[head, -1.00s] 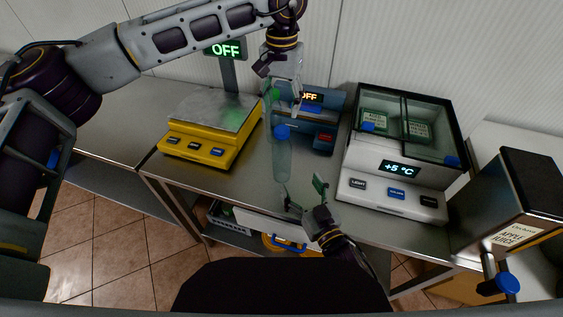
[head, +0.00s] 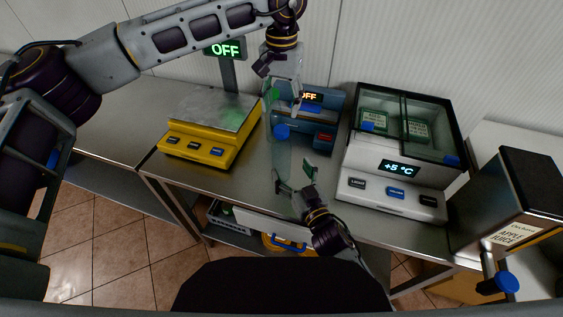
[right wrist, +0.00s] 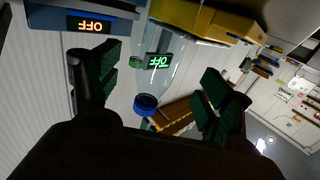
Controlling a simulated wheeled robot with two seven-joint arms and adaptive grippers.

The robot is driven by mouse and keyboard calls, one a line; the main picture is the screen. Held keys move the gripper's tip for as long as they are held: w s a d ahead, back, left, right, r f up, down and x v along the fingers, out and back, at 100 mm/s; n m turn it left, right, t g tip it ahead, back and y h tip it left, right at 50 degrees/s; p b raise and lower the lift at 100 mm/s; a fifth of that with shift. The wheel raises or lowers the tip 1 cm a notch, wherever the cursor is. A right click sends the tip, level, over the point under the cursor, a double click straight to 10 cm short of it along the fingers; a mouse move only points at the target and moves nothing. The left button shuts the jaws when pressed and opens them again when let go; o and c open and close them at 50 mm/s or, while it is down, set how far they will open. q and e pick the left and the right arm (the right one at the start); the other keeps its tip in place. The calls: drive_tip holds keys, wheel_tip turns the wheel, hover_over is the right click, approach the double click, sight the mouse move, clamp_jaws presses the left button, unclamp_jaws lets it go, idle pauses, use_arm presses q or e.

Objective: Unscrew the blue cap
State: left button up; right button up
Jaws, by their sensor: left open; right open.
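The blue cap (head: 281,131) shows in front of the blue device, against a clear, faint bottle-like body (head: 281,155) whose outline is hard to make out. In the right wrist view the blue cap (right wrist: 147,102) appears between the two fingers, beyond their tips, with clear material around it. A green spot (right wrist: 135,62) shows near the cap.
A yellow scale (head: 190,148) stands left on the metal counter. The blue device (head: 322,130) with a lit OFF display is behind the cap. A glass-topped cooler (head: 400,185) is at the right, beside a black juice dispenser (head: 515,185).

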sight(282, 154)
drive_tip(key=shift+x, duration=3.85)
clamp_jaws()
use_arm(q)
drive_tip(key=shift+m, duration=0.4)
drive_tip(key=shift+m, duration=1.8)
drive_tip(key=shift+f, duration=0.1)
